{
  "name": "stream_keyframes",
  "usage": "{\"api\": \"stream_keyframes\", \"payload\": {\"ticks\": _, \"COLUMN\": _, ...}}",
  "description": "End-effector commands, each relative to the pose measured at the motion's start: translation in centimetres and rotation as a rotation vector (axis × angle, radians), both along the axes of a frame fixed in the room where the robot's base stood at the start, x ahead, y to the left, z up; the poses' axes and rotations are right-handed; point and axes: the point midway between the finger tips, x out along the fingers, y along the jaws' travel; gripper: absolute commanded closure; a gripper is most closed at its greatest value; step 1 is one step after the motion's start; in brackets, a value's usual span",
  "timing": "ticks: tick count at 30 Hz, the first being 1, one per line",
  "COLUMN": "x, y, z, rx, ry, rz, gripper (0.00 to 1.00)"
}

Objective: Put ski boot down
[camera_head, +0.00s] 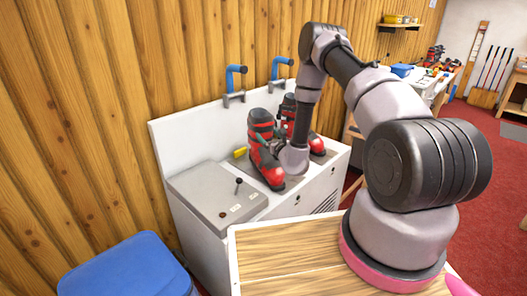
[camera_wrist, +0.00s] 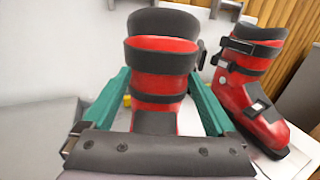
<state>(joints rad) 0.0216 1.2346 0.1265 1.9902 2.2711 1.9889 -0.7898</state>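A red and black ski boot (camera_head: 262,135) is over the front part of the white bench's top in the head view, leaning a little. In the wrist view the same boot (camera_wrist: 160,82) stands between the two green fingers of my gripper (camera_wrist: 160,76). The fingers lie close along both sides of its shaft, and my gripper looks shut on it. The lower front of the boot is hidden by my gripper's body. I cannot tell if its sole touches the bench. A second red and black boot (camera_wrist: 248,85) stands on the bench to the right.
The bench (camera_head: 185,150) has a grey lidded panel (camera_head: 215,195) with a small lever on its left. Two blue-handled pipes (camera_head: 235,75) are on the wall side behind. A blue bin (camera_head: 125,270) stands at lower left. The second boot is close on the right.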

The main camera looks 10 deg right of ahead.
Motion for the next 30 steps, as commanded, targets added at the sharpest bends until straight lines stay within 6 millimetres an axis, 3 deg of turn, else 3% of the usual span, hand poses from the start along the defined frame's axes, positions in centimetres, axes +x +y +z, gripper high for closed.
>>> {"api": "stream_keyframes", "payload": {"ticks": 2, "x": 0.0, "y": 0.0, "z": 0.0, "rx": 0.000, "ry": 0.000, "rz": 0.000, "gripper": 1.00}}
{"api": "stream_keyframes", "payload": {"ticks": 14, "x": 0.1, "y": 0.0, "z": 0.9, "rx": 0.002, "ry": -0.004, "rz": -0.001, "gripper": 1.00}}
{"api": "stream_keyframes", "payload": {"ticks": 30, "x": 0.1, "y": 0.0, "z": 9.0, "rx": 0.001, "ry": -0.005, "rz": -0.001, "gripper": 1.00}}
